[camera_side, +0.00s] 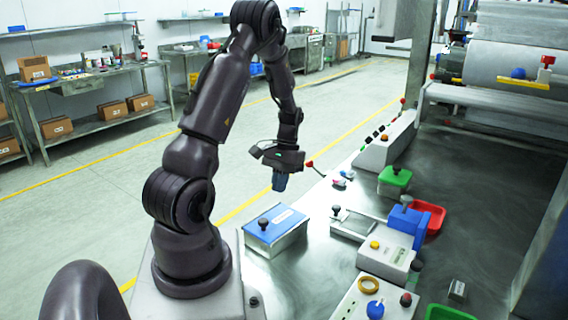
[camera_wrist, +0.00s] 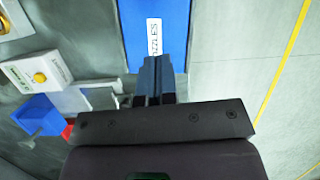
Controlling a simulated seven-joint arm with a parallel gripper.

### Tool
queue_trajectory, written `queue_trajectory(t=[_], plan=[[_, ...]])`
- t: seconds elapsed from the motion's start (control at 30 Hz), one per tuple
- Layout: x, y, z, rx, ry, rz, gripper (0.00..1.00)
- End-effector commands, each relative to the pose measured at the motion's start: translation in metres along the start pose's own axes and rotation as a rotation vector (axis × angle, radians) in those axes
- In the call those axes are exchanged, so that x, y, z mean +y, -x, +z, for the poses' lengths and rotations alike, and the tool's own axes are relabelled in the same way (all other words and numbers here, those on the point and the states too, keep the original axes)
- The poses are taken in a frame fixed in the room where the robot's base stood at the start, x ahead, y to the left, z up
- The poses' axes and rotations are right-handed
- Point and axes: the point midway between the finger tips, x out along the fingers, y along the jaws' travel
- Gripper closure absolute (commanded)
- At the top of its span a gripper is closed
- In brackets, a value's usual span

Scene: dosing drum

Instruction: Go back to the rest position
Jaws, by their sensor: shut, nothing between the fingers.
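My gripper (camera_side: 279,182) hangs in the air with its fingers pointing down, beyond the blue-lidded box in the side view. Its fingers are shut and empty, and they show side by side in the wrist view (camera_wrist: 154,78). The blue-lidded box (camera_side: 275,225) stands on the metal table, with a dark knob and a white label on its lid. In the wrist view its blue lid (camera_wrist: 172,22) lies past my fingertips, with part of the label visible. My gripper touches nothing.
On the table (camera_side: 330,262) stand a blue block device (camera_side: 408,218), a red tray (camera_side: 436,218), a green box (camera_side: 394,177) and a grey unit with a yellow button (camera_side: 386,257). A large roller machine (camera_side: 510,68) stands behind. Floor left of the table is open.

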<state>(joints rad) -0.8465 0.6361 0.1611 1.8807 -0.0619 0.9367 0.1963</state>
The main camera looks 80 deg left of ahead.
Motion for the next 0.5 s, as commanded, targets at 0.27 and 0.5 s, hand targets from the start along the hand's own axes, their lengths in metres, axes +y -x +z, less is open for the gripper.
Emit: queue_trajectory(t=[0.27, 0.5], plan=[[0.000, 0.048, 0.000, 0.001, 0.000, -0.001, 1.00], [0.000, 0.059, 0.001, -0.001, 0.001, -0.001, 1.00]])
